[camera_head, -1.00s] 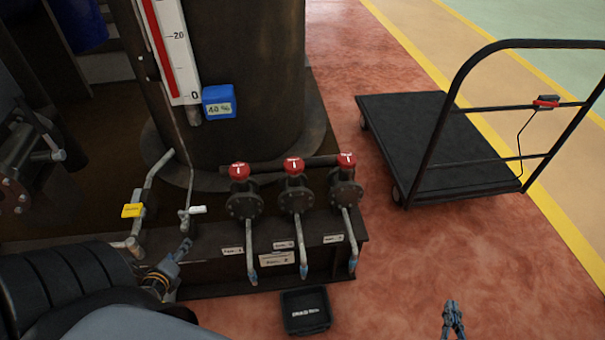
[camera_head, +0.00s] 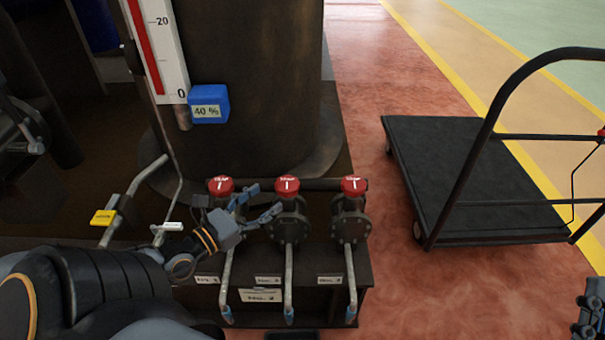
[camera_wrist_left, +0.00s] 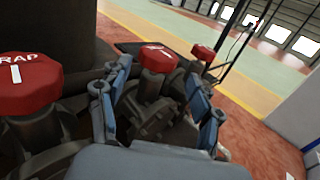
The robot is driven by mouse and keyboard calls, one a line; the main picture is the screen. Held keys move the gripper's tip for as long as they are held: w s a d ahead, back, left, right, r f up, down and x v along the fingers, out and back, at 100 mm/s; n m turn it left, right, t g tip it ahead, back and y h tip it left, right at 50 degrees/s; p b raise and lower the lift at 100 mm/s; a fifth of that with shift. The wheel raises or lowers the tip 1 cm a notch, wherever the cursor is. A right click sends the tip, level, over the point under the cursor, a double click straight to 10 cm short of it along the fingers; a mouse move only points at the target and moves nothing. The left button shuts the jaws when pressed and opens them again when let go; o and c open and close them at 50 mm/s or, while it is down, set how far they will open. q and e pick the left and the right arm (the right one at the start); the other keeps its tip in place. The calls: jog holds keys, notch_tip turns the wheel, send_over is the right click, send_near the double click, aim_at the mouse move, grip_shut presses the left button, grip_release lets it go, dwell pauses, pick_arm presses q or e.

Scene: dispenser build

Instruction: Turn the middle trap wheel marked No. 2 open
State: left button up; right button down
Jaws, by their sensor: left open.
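Three red trap wheels sit in a row on dark valve bodies. The middle wheel (camera_head: 287,186) has a white mark on its top. My left gripper (camera_head: 266,198) is open just left of the middle wheel and its valve body. In the left wrist view the middle wheel (camera_wrist_left: 158,57) appears between and beyond the two open blue-grey fingers, with no clear contact. The left wheel (camera_head: 221,187) is behind my left gripper; the right wheel (camera_head: 354,186) is clear. My right gripper (camera_head: 590,310) is partly in view at the lower right edge; its jaws are unclear.
Outlet pipes with blue tips hang below the valves, beside small labels. A yellow-tagged lever (camera_head: 104,217) and a white-handled lever (camera_head: 168,226) stand left. A black cart (camera_head: 445,165) stands right. Red floor (camera_head: 385,285) is free between the valve stand and my right gripper.

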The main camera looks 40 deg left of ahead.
aim_at(294, 179)
pick_arm(q)
jog(key=w, duration=0.4)
jog(key=shift+d, duration=0.15)
jog(key=w, duration=0.6)
jog(key=shift+w+d+b, duration=0.2)
jog(key=shift+d+b, duration=0.05)
jog(key=shift+b, duration=0.1)
jog(key=shift+w+d, duration=0.1)
jog(key=shift+w, duration=0.6)
pick_arm(e)
jog(key=s+r+t, duration=0.1)
jog(key=s+r+t+y, duration=0.1)
jog(key=shift+s+d+r, duration=0.15)
jog(key=shift+r, duration=0.25)
pick_arm(q)
jog(key=c, duration=0.9)
jog(key=shift+c, duration=0.7)
jog(key=shift+f, duration=0.2)
jog(key=shift+c, duration=0.9)
